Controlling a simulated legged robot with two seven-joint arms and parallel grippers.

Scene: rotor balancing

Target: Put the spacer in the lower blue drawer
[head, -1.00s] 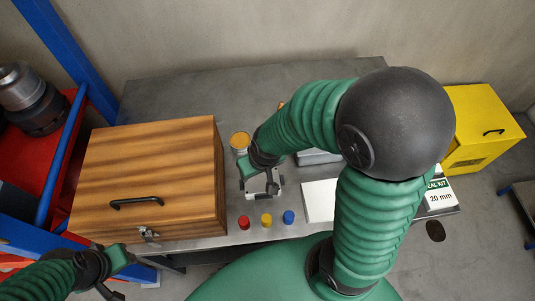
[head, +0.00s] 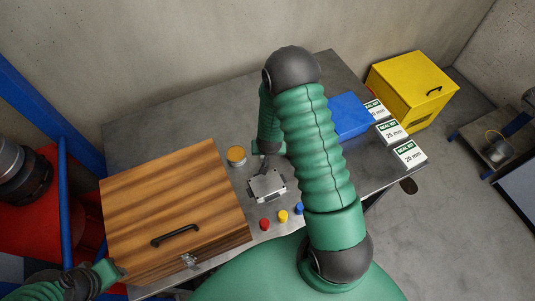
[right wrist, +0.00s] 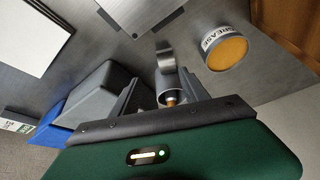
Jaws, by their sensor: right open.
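A blue box-like unit (head: 348,115), perhaps the drawers, stands on the table right of my right arm and is partly hidden by it. No separate lower drawer can be made out. It also shows in the right wrist view (right wrist: 50,126). My right gripper (right wrist: 160,92) is open above the table. A small grey metal piece with an orange-brown tip (right wrist: 167,75) shows between its fingers; I cannot tell whether it is the spacer. In the head view the right gripper is mostly hidden by its arm. My left gripper (head: 114,272) is beside the wooden box; its jaws are unclear.
A wooden box (head: 170,205) with a black handle fills the table's left. A grease can (head: 236,154), a metal plate fixture (head: 267,187) and red, yellow and blue buttons (head: 283,216) are mid-table. Seal-kit boxes (head: 393,132) and a yellow cabinet (head: 410,85) are at right.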

